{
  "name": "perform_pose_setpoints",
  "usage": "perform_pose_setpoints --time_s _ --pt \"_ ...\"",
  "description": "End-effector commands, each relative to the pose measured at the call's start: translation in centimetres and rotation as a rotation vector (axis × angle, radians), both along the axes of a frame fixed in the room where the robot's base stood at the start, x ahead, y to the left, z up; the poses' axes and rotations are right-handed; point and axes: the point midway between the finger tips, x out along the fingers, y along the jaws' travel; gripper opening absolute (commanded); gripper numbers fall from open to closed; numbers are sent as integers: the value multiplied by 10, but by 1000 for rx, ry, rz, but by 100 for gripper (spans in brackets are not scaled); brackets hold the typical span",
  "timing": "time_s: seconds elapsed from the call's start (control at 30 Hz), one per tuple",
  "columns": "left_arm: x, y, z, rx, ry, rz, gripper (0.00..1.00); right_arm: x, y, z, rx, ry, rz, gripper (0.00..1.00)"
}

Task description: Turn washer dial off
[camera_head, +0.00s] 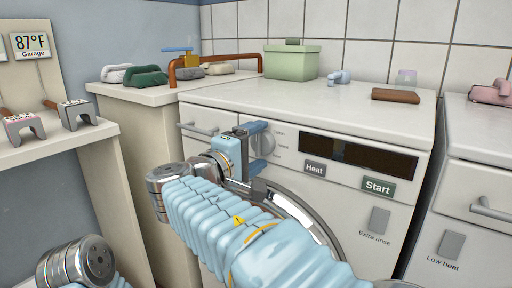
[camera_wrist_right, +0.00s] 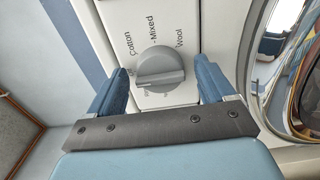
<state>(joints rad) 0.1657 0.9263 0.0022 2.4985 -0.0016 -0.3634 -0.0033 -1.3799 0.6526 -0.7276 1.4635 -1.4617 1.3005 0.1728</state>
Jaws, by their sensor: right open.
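The washer dial (camera_head: 265,144) is a round light grey knob with a raised grip bar, on the left part of the washer's front panel. In the right wrist view the dial (camera_wrist_right: 160,68) shows with the labels Cotton, Mixed and Wool around it; another label at its left is partly hidden. My right gripper (camera_head: 259,157) is open in front of the panel. Its two blue fingers (camera_wrist_right: 161,78) stand one on each side of the dial, with a visible gap on both sides. My left gripper is out of view.
The washer (camera_head: 335,98) has a dark display, Heat and Start buttons (camera_head: 377,187) and a round door below. A green box (camera_head: 291,62) and a brown block (camera_head: 396,95) stand on top. A shelf with grey clamp-like objects (camera_head: 75,113) is at left.

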Motion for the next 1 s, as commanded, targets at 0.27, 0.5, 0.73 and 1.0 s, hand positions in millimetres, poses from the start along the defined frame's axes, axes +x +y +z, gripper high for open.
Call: perform_pose_setpoints --time_s 0.27,0.5,0.73,1.0 --pt "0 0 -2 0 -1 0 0 -15 11 0 0 -1 2 82" --pt "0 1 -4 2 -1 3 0 -62 46 0 0 -1 5 82" --pt "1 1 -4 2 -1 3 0 -99 72 0 0 0 3 82" --pt "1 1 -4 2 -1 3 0 -112 81 0 0 0 -1 82"
